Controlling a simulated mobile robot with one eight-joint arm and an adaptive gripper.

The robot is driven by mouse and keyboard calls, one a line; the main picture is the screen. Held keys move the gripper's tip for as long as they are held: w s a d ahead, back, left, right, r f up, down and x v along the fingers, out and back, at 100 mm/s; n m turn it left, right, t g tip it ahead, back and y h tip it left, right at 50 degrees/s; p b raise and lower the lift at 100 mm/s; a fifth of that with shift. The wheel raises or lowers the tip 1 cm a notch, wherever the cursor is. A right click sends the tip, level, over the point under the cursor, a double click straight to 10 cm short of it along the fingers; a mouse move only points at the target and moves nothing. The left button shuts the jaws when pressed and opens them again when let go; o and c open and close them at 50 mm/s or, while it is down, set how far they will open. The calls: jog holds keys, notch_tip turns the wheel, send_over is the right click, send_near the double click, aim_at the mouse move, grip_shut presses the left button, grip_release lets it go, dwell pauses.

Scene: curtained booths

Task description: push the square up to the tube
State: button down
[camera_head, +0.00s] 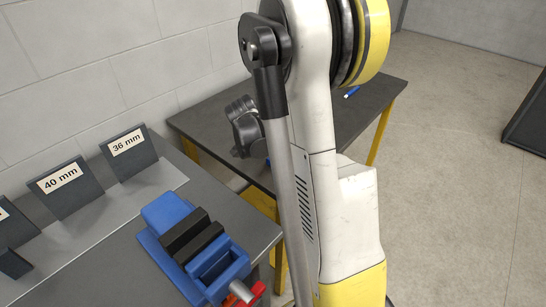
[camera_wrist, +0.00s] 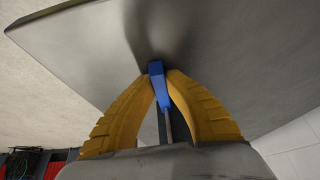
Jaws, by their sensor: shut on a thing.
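In the wrist view my gripper (camera_wrist: 157,75) has its two yellow fingers closed together at the tips on a blue piece (camera_wrist: 163,88). A thin grey rod (camera_wrist: 168,125) runs from this piece back toward the palm. I cannot tell whether this piece is the square. Its far end is close to a broad grey surface (camera_wrist: 225,60); I cannot tell whether they touch. In the head view my arm covers the middle, and my fingers do not show. I cannot make out a tube or a clear square in either view.
A blue vise (camera_head: 180,240) with black jaws and a red part stands on the near bench (camera_head: 110,265). Dark plates marked 40 mm (camera_head: 65,188) and 36 mm (camera_head: 128,152) stand behind it. A small blue item (camera_head: 352,92) lies on the far dark table (camera_head: 375,100).

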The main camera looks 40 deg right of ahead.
dwell(0.8)
jog(key=c, duration=1.4)
grip_release()
jog(key=shift+c, duration=0.2)
jog(key=v, duration=1.2)
